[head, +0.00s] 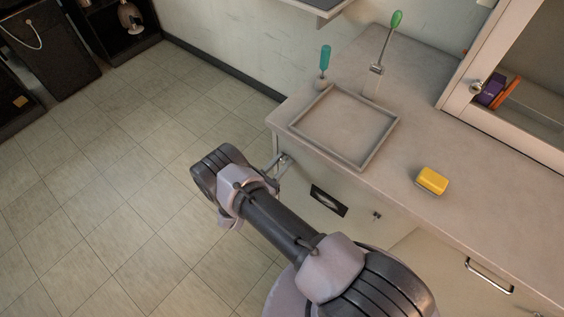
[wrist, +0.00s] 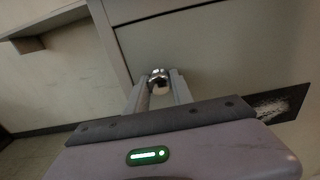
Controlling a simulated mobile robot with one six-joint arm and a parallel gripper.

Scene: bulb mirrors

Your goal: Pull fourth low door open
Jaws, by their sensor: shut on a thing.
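The low door (head: 310,186) is the pale panel under the left end of the counter, with a dark label plate on it. It fills the upper right of the wrist view (wrist: 230,60) and looks flush with the cabinet front. A round shiny knob (wrist: 159,78) sits near the door's upper left edge. My gripper (wrist: 158,90) is shut on this knob, one finger on each side. In the head view my gripper (head: 283,163) reaches the cabinet front from the left, and the knob is mostly hidden by the fingers.
The counter holds a square tray frame (head: 293,124), a yellow sponge-like block (head: 432,180), a teal-handled tool (head: 325,60) and a green-tipped tool (head: 396,20). Another front with a bar handle (head: 489,275) is at lower right. The tiled floor (head: 110,190) left of the cabinet is clear.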

